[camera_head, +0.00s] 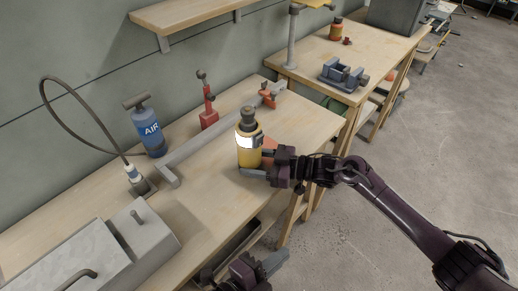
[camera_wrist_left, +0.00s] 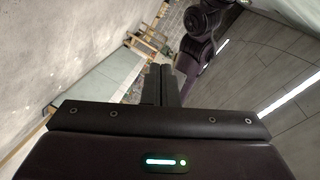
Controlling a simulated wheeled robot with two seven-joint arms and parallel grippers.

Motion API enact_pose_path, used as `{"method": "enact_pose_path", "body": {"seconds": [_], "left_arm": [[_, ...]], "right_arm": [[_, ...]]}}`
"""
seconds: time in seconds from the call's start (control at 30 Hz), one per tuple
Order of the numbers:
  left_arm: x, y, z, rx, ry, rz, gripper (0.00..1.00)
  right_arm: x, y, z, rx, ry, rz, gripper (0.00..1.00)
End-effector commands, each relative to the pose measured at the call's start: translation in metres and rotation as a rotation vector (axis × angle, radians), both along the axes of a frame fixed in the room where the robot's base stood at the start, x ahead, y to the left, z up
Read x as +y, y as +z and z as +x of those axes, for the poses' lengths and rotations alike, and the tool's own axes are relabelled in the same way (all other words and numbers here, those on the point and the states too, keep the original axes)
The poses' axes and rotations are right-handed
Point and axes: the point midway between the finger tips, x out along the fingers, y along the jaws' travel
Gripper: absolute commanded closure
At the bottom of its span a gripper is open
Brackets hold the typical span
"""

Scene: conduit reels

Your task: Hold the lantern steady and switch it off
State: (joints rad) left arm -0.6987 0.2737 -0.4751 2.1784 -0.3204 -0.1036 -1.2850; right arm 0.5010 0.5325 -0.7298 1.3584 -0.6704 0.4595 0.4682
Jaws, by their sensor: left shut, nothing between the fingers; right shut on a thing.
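The lantern (camera_head: 244,154) is a yellow cylinder with a dark top and a bright white panel. It stands upright near the front edge of the wooden bench in the head view. My right gripper (camera_head: 252,164) is shut around its lower body from the right side. My left gripper (camera_head: 274,263) is at the bottom of the head view, in front of the bench edge and apart from the lantern. Its fingers are together and empty, as the left wrist view (camera_wrist_left: 161,84) also shows. The lantern is not clear in the left wrist view.
A second bench behind holds a vise (camera_head: 342,75). Open floor (camera_head: 440,130) lies to the right.

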Motion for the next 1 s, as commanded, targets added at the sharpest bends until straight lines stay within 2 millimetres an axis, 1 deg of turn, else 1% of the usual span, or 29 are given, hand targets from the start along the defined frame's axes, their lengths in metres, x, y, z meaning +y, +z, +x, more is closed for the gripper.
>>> {"method": "enact_pose_path", "body": {"seconds": [0.03, 0.07, 0.1, 0.2, 0.3, 0.4, 0.5, 0.83, 0.93, 1.0], "left_arm": [[-0.003, 0.025, -0.003, -0.069, -0.019, -0.003, 1.00], [0.007, 0.031, 0.013, -0.131, 0.008, 0.038, 1.00], [0.016, 0.043, 0.027, -0.201, 0.035, 0.076, 1.00], [0.035, 0.071, 0.053, -0.344, 0.099, 0.150, 1.00], [0.050, 0.095, 0.070, -0.450, 0.150, 0.209, 1.00], [0.059, 0.110, 0.079, -0.512, 0.183, 0.242, 1.00], [0.063, 0.116, 0.082, -0.535, 0.198, 0.256, 1.00], [0.063, 0.116, 0.084, -0.536, 0.200, 0.257, 1.00], [0.059, 0.116, 0.090, -0.536, 0.202, 0.254, 1.00], [0.054, 0.116, 0.097, -0.536, 0.204, 0.255, 1.00]], "right_arm": [[0.000, 0.000, 0.000, 0.000, 0.000, 0.000, 0.58], [0.000, 0.000, 0.000, 0.000, 0.000, 0.000, 0.58], [0.000, 0.000, 0.000, 0.000, 0.000, 0.000, 0.58], [0.000, 0.000, 0.000, 0.000, 0.000, 0.000, 0.58], [0.000, 0.000, 0.000, 0.000, 0.000, 0.000, 0.58], [0.000, 0.000, 0.000, 0.000, 0.000, 0.000, 0.58], [0.000, 0.000, 0.000, 0.000, 0.000, 0.000, 0.58], [0.000, 0.000, 0.000, 0.000, 0.000, -0.001, 0.58], [0.000, 0.000, 0.000, 0.000, 0.001, -0.001, 0.58], [0.000, 0.000, 0.000, 0.000, 0.001, -0.001, 0.58]]}}
